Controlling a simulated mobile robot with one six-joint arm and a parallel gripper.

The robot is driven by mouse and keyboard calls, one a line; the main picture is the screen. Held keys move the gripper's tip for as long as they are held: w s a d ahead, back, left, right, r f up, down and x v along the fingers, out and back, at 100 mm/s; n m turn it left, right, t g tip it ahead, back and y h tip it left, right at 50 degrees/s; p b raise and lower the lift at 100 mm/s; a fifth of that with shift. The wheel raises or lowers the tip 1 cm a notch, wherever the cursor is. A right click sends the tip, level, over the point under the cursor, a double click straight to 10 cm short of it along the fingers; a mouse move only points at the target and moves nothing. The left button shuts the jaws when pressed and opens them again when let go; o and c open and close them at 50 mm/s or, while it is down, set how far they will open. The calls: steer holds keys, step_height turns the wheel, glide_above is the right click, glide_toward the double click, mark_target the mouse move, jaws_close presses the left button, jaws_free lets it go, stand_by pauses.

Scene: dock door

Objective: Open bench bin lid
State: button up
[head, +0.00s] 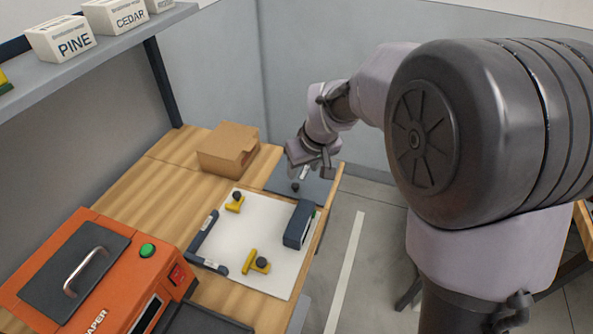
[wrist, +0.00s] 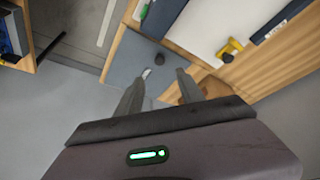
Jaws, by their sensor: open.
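The bench bin lid (head: 318,188) is a flat grey-blue panel set in the far right end of the wooden bench. It looks closed, lying level with the bench top. A small dark round knob (head: 295,187) stands on it. In the wrist view the lid (wrist: 128,62) shows beyond my fingers, with the knob (wrist: 160,58) just ahead of the gap between the fingertips. My gripper (wrist: 163,74) is open and empty, above the lid and apart from the knob as far as I can tell. In the head view my gripper (head: 304,172) partly hides the lid's far side.
A cardboard box (head: 228,148) stands left of the lid. A white board (head: 268,238) with yellow clamps (head: 256,262) and a dark block (head: 298,224) lies in front. An orange machine (head: 100,270) is at front left. A shelf with labelled boxes (head: 62,38) hangs above.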

mark_target(296, 185)
steer(key=b+x, duration=0.3)
steer(key=x, duration=0.7)
steer(key=shift+w+f, duration=0.2)
steer(key=shift+f, duration=0.05)
jaws_close()
stand_by(0.8)
